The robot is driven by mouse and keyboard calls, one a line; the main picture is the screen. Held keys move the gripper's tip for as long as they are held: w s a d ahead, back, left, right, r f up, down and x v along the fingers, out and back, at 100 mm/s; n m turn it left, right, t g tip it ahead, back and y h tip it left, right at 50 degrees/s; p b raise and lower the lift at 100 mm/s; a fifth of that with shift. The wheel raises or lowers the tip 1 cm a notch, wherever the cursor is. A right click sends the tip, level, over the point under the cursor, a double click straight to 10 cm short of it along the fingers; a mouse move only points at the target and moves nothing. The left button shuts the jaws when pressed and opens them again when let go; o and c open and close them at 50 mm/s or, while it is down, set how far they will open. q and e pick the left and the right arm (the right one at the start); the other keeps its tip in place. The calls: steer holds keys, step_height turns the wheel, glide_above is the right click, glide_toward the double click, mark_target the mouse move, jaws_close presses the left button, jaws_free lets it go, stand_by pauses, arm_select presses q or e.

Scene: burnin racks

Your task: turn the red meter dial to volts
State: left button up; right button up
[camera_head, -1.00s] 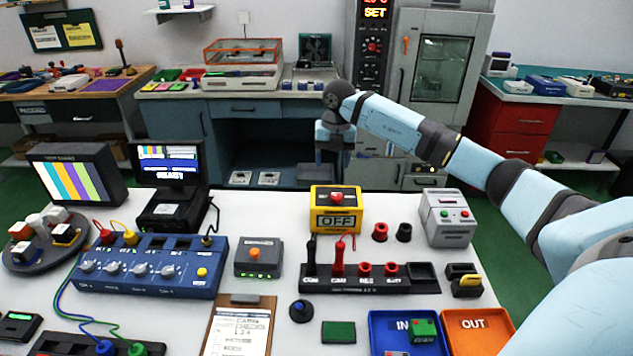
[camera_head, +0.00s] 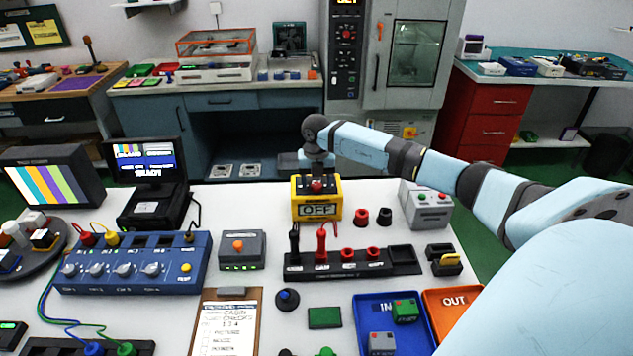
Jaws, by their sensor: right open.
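The yellow meter (camera_head: 334,212) stands at the back middle of the white table. It has a red dial (camera_head: 316,186) on top, and its front label reads OFF. My right gripper (camera_head: 317,173) points down over the back of the meter, very close to the dial. It is open and holds nothing. Its fingertips are small and partly hidden, so I cannot tell whether they touch the dial or straddle it. My left gripper is not in view.
Red and black caps (camera_head: 361,217) and a grey button box (camera_head: 427,207) stand right of the meter. A black lead rack (camera_head: 345,266) with upright probes is in front. A blue console (camera_head: 135,272) lies left. Blue (camera_head: 365,308) and orange (camera_head: 438,302) trays are front right.

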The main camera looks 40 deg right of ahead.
steer(key=shift+f, duration=0.3)
steer(key=c, duration=0.9)
